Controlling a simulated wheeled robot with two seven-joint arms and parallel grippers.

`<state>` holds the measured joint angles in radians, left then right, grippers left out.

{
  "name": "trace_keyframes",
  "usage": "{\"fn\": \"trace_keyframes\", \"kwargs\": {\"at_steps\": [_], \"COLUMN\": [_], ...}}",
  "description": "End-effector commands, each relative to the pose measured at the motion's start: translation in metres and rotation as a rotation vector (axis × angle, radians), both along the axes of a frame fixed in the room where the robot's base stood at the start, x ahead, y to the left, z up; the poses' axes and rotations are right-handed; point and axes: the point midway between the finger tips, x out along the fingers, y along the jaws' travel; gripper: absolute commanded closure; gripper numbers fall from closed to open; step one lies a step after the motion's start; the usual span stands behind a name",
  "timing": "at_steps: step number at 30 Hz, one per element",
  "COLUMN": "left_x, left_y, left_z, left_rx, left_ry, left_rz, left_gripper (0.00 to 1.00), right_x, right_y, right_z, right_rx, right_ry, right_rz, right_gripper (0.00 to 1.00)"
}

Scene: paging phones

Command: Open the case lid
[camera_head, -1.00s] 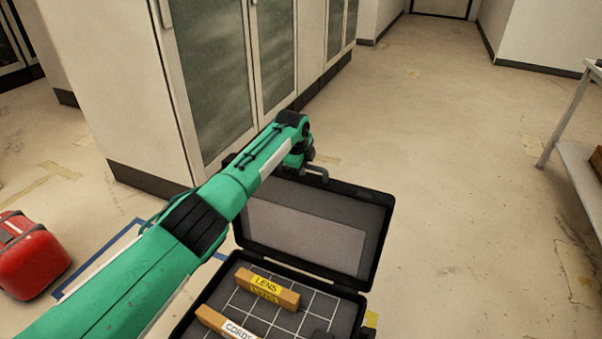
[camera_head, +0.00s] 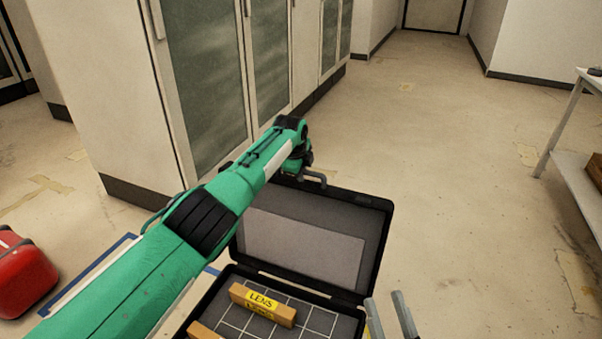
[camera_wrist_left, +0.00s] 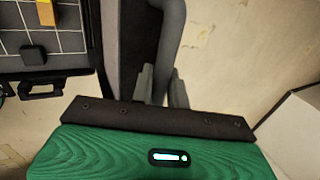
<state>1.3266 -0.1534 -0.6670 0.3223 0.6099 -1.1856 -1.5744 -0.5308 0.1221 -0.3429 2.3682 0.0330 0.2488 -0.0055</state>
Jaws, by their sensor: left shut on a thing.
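The black case (camera_head: 238,269) lies open on the floor at the bottom of the head view. Its lid (camera_head: 305,245) stands raised at the back, leaning back, with a grey lined inner face. My left gripper (camera_wrist_left: 163,88) is shut on a grey bent bar (camera_wrist_left: 172,40) beside the lid's edge, which looks like the lid handle. In the head view the bar (camera_head: 314,177) shows at the lid's upper left, and my left arm hides part of the lid. Two grey fingers of my right gripper (camera_head: 387,305) show apart and empty at the case's right side.
A wooden block labelled LENS (camera_head: 262,304) lies on the case's gridded base. A red case (camera_head: 22,275) is on the floor at left. Cabinets (camera_head: 215,80) stand behind my left arm. A shelf table (camera_head: 578,125) is at right, with clear floor between.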

Motion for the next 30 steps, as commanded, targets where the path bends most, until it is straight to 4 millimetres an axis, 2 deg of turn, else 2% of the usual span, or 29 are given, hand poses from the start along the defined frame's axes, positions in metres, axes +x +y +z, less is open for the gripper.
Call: {"fn": "trace_keyframes", "kwargs": {"at_steps": [5,6,9,22,30], "left_x": [0.000,0.000,0.000,-0.001,-0.006], "left_y": [0.000,0.000,0.000,0.000,0.002], "left_z": [0.000,0.000,0.000,0.001,0.016], "left_rx": [0.000,0.000,0.000,0.000,-0.001], "left_ry": [0.001,0.001,0.001,0.003,0.001], "left_rz": [0.000,0.000,0.000,0.000,-0.002], "left_gripper": [1.00,0.82,0.64,0.64,0.64], "right_x": [0.000,0.000,0.000,0.001,-0.003], "right_y": [0.000,0.000,0.000,0.001,0.016], "right_z": [0.000,0.000,0.000,-0.001,-0.050], "right_rx": [0.000,0.000,0.000,-0.005,-0.064], "right_ry": [0.001,0.001,0.001,0.017,0.278], "right_rz": [0.000,0.000,0.000,0.003,0.046], "right_gripper": [0.64,0.64,0.64,0.64,0.64]}}
